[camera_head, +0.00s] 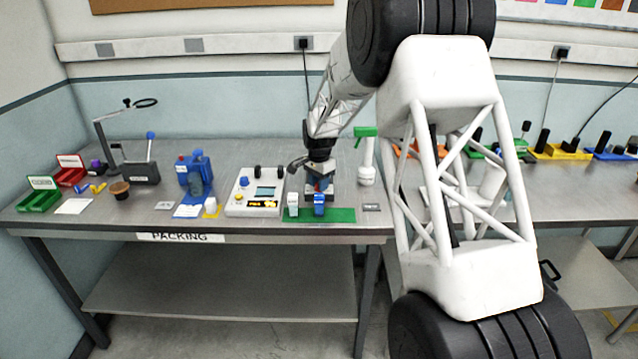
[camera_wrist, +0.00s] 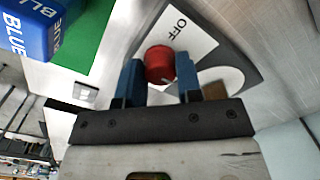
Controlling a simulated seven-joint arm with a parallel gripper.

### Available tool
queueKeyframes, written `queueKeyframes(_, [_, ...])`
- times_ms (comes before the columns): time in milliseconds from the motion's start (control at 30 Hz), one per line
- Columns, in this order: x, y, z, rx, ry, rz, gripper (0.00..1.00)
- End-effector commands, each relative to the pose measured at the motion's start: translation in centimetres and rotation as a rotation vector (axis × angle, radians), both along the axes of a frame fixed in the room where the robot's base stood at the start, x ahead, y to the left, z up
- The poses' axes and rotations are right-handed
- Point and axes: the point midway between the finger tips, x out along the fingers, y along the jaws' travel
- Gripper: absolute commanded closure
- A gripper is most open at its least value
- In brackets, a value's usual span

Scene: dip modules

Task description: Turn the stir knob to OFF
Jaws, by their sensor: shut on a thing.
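The red stir knob (camera_wrist: 159,62) shows in the wrist view on a grey and white plate (camera_wrist: 208,46). The word OFF is printed on the plate, above and right of the knob. A small pale mark shows at the knob's lower right edge, not on the OFF side. My gripper (camera_wrist: 158,76) has its two blue fingers shut on the knob, one on each side. In the head view my gripper (camera_head: 318,186) is low over the bench, behind the green mat, and mostly hides the knob and its plate.
A green mat (camera_head: 340,215) with a white block (camera_head: 292,203) and a blue block (camera_head: 319,205) lies just in front of my gripper. A white control box (camera_head: 240,208) stands close on the left. A green-topped white stand (camera_head: 366,172) is close on the right.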

Motion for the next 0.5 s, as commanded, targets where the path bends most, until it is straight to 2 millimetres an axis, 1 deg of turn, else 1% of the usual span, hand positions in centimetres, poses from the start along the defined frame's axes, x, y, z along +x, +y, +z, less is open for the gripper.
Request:
queueKeyframes(267, [0.04,0.01,0.03,0.001,-0.001,0.054,0.91])
queueKeyframes(500, [0.02,-0.02,0.02,0.0,-0.001,0.186,0.91])
